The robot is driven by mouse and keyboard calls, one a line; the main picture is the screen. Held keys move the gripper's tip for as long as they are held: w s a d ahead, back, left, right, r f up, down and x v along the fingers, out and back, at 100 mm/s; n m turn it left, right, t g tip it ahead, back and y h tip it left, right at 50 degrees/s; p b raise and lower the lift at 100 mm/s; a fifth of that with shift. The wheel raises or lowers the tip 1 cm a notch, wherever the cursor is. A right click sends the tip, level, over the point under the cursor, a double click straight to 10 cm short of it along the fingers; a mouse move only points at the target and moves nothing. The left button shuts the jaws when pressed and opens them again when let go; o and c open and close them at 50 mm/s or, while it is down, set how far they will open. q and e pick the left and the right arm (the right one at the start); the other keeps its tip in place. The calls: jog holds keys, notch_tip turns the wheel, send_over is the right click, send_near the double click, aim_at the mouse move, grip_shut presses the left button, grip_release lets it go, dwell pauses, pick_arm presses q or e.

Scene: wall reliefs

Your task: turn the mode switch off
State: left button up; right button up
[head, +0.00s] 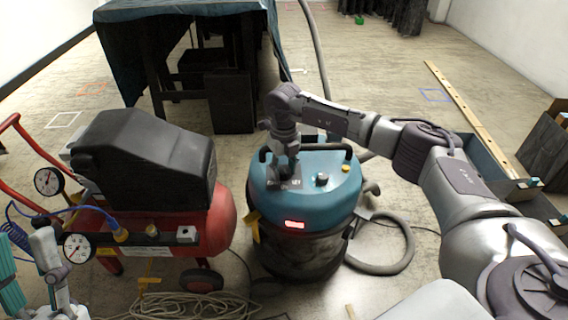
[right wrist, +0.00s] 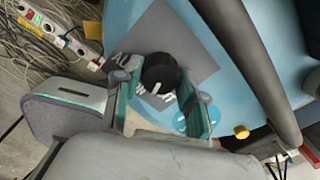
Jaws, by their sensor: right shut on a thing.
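The mode switch is a black round knob (right wrist: 160,70) with a white mark, on a dark grey plate with white lettering. The plate (head: 290,183) is on the blue top of a shop vacuum (head: 335,165). My right gripper (head: 285,160) reaches down onto the plate and hides the knob in the head view. In the right wrist view its fingers (right wrist: 163,88) are on either side of the knob, shut on it. The white mark points toward the gripper, between the labels. A red light (head: 295,224) glows on the vacuum's front. My left gripper (head: 32,275) is low at the left, fingers apart.
A red air compressor (head: 205,225) with a black cover and gauges stands left of the vacuum. A second small black knob (head: 322,179) and a yellow button (head: 346,169) are near the plate. A hose (head: 385,268) and cords (head: 190,305) lie on the floor. A draped table (head: 180,12) stands behind.

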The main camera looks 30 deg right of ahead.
aim_at(284, 169)
jog(key=n+p, duration=0.1)
jog(key=n, duration=0.2)
jog(key=shift+r, duration=0.15)
jog(key=n+p, duration=0.1)
jog(key=n, duration=0.2)
pick_arm(q)
jog(key=w+f+g+y, duration=0.3)
jog(key=w+f+g, duration=0.4)
jog(key=f+g, duration=0.2)
jog(key=shift+w+f+p, duration=0.15)
jog(key=shift+f+p, duration=0.3)
jog(key=shift+f, duration=0.75)
pick_arm(e)
jog(key=shift+w+n, duration=0.1)
jog(key=shift+n, duration=1.1)
pick_arm(q)
jog(key=shift+d, duration=0.1)
pick_arm(e)
jog(key=o, duration=1.1)
jog(key=shift+o, duration=0.2)
notch_tip(284, 169, up, 12)
